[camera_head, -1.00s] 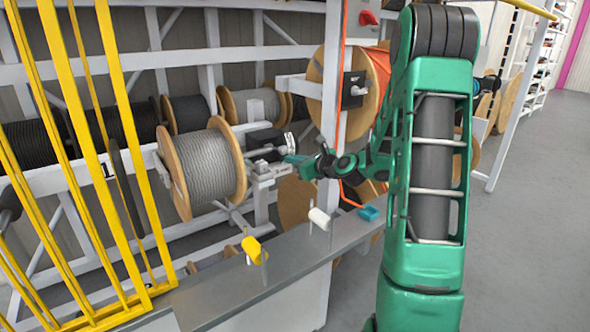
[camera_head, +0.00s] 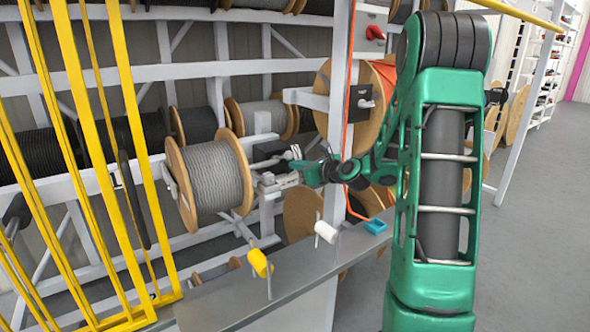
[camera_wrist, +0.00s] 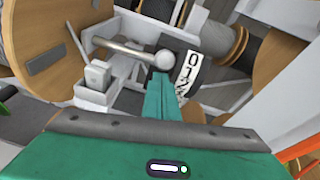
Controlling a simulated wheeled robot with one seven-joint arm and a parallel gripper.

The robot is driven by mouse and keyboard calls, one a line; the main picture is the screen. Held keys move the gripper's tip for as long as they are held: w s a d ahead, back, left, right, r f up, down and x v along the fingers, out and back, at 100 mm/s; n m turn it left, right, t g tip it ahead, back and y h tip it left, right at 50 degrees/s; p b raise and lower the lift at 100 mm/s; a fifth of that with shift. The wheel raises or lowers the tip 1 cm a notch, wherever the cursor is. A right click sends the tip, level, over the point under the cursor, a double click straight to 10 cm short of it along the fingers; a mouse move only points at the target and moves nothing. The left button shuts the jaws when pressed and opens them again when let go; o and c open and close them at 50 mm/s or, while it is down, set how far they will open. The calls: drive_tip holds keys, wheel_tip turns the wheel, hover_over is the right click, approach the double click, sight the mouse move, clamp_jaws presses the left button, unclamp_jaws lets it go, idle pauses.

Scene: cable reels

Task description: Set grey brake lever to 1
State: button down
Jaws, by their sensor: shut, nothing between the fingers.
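The brake lever is a grey rod with a round knob (camera_wrist: 165,60) at its end, in the upper middle of the wrist view. A white scale (camera_wrist: 190,72) marked 0, 1, 2 stands just right of the knob. The knob is level with the upper part of the scale, around 0 to 1; I cannot tell the exact setting. My gripper (camera_wrist: 161,80) is shut and empty, its green tip just below the knob; whether they touch is unclear. In the head view my gripper (camera_head: 284,165) is at the brake beside the grey cable reel (camera_head: 214,180).
A yellow-handled lever (camera_head: 260,263) and a white-handled lever (camera_head: 325,231) stand on the grey bench (camera_head: 235,298), with a teal block (camera_head: 375,226) to their right. A rack post (camera_head: 338,120) stands close to my arm. Yellow bars (camera_head: 95,150) are at left; open floor (camera_head: 540,210) is at right.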

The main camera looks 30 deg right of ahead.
drive_tip(key=s+d+f+v, duration=0.1)
drive_tip(key=f+v, duration=0.2)
drive_tip(key=v, duration=0.8)
drive_tip(key=w+a+r+n+t+h, duration=0.1)
drive_tip(key=w+r+n+t, duration=0.2)
drive_tip(key=n, duration=1.2)
drive_tip(key=w+a+r+n+t+h, duration=0.15)
drive_tip(key=r+n, duration=0.35)
drive_tip(key=n, duration=1)
drive_tip(key=shift+n+g+y, duration=0.25)
drive_tip(key=shift+n+g, duration=0.05)
drive_tip(key=shift+g, duration=0.15)
drive_tip(key=w, duration=0.7)
drive_tip(key=w+d, duration=0.1)
drive_tip(key=w, duration=0.2)
drive_tip(key=shift+w+r, duration=0.25)
drive_tip(key=shift+w, duration=0.1)
drive_tip(key=shift+s+a+f, duration=0.1)
drive_tip(key=shift+s+f, duration=0.1)
drive_tip(key=shift+f, duration=0.35)
drive_tip(key=shift+s+a+f, duration=0.1)
drive_tip(key=shift+s+f, duration=0.05)
drive_tip(key=shift+f, duration=0.45)
drive_tip(key=shift+s+a+f, duration=0.1)
drive_tip(key=shift+s+f, duration=0.1)
drive_tip(key=shift+f, duration=0.35)
